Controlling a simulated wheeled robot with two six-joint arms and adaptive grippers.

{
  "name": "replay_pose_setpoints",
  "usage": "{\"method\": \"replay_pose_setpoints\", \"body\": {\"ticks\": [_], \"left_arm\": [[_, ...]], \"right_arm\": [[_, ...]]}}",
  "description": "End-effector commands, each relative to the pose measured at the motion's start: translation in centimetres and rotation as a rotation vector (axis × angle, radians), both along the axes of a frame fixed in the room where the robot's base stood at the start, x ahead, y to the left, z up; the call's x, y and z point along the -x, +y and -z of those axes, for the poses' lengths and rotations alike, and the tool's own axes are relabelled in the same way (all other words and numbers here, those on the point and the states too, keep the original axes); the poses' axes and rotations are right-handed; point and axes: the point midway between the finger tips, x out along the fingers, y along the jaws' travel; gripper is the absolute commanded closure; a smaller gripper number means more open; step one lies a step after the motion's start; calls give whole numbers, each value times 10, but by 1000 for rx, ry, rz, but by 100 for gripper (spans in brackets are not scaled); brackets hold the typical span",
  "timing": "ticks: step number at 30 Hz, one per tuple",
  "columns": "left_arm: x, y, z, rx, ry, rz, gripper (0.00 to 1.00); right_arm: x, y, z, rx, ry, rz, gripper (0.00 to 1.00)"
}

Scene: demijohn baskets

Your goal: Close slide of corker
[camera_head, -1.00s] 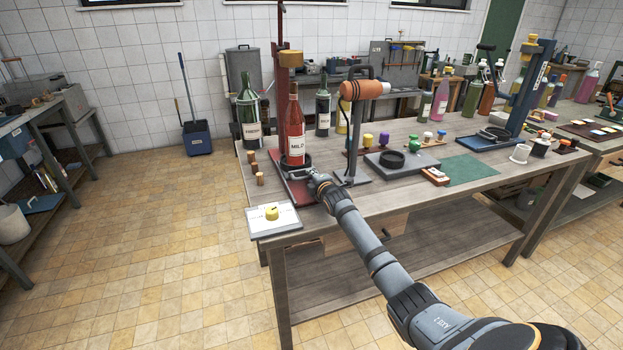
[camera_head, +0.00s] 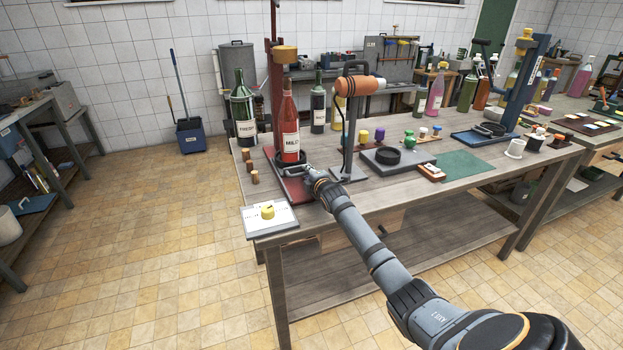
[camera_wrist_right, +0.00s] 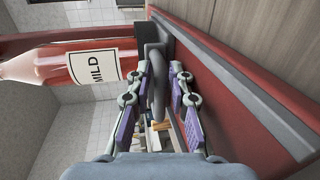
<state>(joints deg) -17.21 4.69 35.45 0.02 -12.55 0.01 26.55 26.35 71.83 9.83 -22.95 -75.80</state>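The red corker (camera_head: 276,80) stands at the table's left end, with a wooden block (camera_head: 285,54) on its tall post. A red bottle labelled MILD (camera_head: 290,125) stands upright on its red base (camera_head: 294,193), its foot in a dark holder. The bottle (camera_wrist_right: 75,65) lies sideways in the right wrist view. A dark looped handle (camera_wrist_right: 157,88) at the holder sits between the fingers of my right gripper (camera_wrist_right: 160,72). The fingers flank the handle with a small gap on at least one side, so they look open. The right gripper (camera_head: 311,172) is low beside the corker base. My left gripper is not in view.
A tool with an orange cylinder (camera_head: 354,86) stands close right of the right gripper. Corks (camera_head: 250,166) and a white card (camera_head: 270,219) lie at left.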

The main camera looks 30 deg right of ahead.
Motion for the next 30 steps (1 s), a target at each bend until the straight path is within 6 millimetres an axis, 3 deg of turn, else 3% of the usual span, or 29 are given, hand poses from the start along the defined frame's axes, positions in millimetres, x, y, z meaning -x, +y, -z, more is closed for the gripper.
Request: {"method": "replay_pose_setpoints", "body": {"ticks": [15, 20, 30], "left_arm": [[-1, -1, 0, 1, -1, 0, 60], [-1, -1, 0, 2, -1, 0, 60], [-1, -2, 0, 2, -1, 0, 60]], "right_arm": [[95, 24, -20, 5, 3, -1, 80], [106, 28, -23, 1, 2, -1, 80], [106, 28, -23, 0, 1, -1, 80]]}}
